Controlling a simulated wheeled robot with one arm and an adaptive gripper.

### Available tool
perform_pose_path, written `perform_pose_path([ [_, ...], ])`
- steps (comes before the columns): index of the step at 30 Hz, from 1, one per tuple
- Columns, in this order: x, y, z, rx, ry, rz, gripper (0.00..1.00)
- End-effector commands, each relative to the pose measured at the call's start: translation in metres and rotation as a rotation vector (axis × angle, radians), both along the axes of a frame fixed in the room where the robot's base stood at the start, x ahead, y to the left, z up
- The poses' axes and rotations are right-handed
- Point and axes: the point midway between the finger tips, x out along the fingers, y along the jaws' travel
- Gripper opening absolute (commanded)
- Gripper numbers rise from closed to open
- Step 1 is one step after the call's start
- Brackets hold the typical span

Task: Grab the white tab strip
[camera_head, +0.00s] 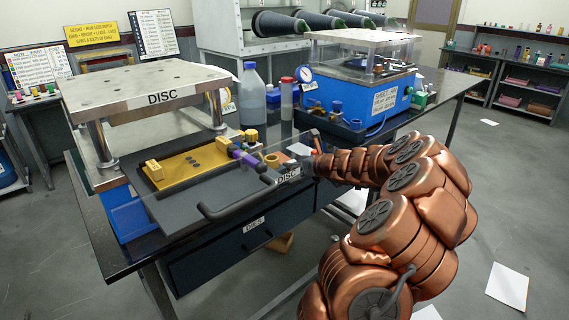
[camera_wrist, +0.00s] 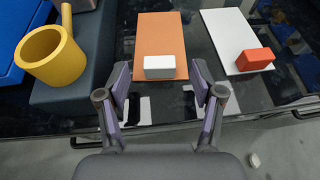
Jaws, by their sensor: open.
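In the wrist view, an orange-brown strip (camera_wrist: 173,32) lies flat on the dark glossy table and has a white block-shaped tab (camera_wrist: 160,67) at its near end. To its right lies a white strip (camera_wrist: 228,32) with a red block-shaped tab (camera_wrist: 254,60) at its near end. My gripper (camera_wrist: 161,84) is open and empty. Its two purple-padded fingers stand either side of the white tab in the picture, with gaps on both sides. I cannot tell how far above the table the fingertips are. In the head view, my arm partly hides this area.
A yellow cup with a handle (camera_wrist: 52,54) stands on a dark grey block left of my gripper. A blue tray edge (camera_wrist: 20,22) is further left. In the head view, a clear bottle (camera_head: 251,98) and a blue press unit (camera_head: 372,98) stand behind the work area.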

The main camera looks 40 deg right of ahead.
Motion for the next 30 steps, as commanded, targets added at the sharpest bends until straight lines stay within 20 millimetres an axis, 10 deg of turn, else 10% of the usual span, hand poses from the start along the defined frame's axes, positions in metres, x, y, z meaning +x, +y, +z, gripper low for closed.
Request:
perform_pose_path([
  [17,0.025,-0.003,-0.012,-0.001,-0.001,-0.002,0.66],
  [30,0.025,-0.003,-0.012,-0.001,-0.001,-0.002,0.20],
])
